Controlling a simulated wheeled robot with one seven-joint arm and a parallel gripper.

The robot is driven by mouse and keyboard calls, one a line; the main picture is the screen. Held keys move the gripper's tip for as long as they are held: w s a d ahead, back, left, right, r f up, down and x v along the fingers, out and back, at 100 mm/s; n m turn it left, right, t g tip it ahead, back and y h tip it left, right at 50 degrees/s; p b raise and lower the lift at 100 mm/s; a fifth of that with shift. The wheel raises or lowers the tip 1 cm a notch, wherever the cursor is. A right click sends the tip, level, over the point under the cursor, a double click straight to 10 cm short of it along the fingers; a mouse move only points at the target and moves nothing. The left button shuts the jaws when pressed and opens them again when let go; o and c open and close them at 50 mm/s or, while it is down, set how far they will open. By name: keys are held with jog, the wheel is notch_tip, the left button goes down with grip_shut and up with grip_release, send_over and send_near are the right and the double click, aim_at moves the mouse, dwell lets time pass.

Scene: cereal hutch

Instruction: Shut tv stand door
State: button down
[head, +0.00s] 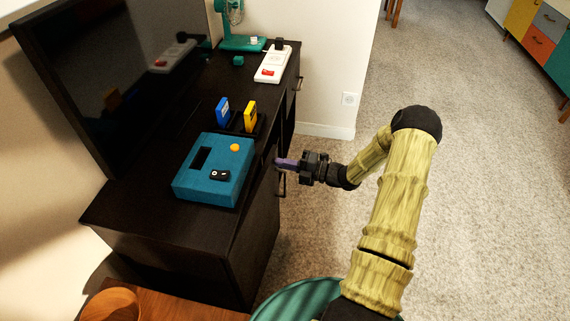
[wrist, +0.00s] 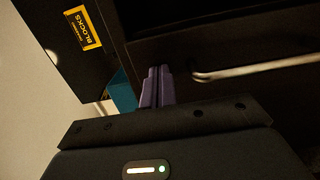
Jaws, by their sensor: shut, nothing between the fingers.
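The dark TV stand (head: 135,208) runs along the wall at the left in the head view. Its near door (head: 256,232) is on the front side and has a metal handle (head: 283,184). I cannot tell how far this door stands from the frame. My gripper (head: 277,163) is beside the stand's front, near the top of that handle. Its purple fingers are shut together and empty. In the wrist view the fingers (wrist: 157,86) point at a dark panel, with a pale bar handle (wrist: 252,69) just to their right and apart from them.
On the stand are a television (head: 110,75), a teal box (head: 213,170), blue (head: 222,110) and yellow (head: 250,115) items, a white power strip (head: 272,66) and a teal fan (head: 232,42). A wooden surface (head: 165,304) is at the bottom. The carpet (head: 480,180) at right is clear.

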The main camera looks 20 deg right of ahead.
aim_at(274, 167)
jog(key=shift+w+a+f+n+g+y+b, duration=0.15)
jog(key=shift+w+a+n+g+y+b, duration=0.4)
jog(key=shift+w+a, duration=0.55)
jog(key=shift+a+g, duration=0.25)
jog(key=shift+a, duration=0.2)
jog(key=shift+a+r, duration=0.15)
jog(key=shift+r, duration=0.1)
jog(key=shift+w, duration=0.1)
jog(key=shift+d, duration=0.4)
jog(key=p+v, duration=0.1)
jog(key=v, duration=1.3)
jog(key=shift+s+p, duration=0.3)
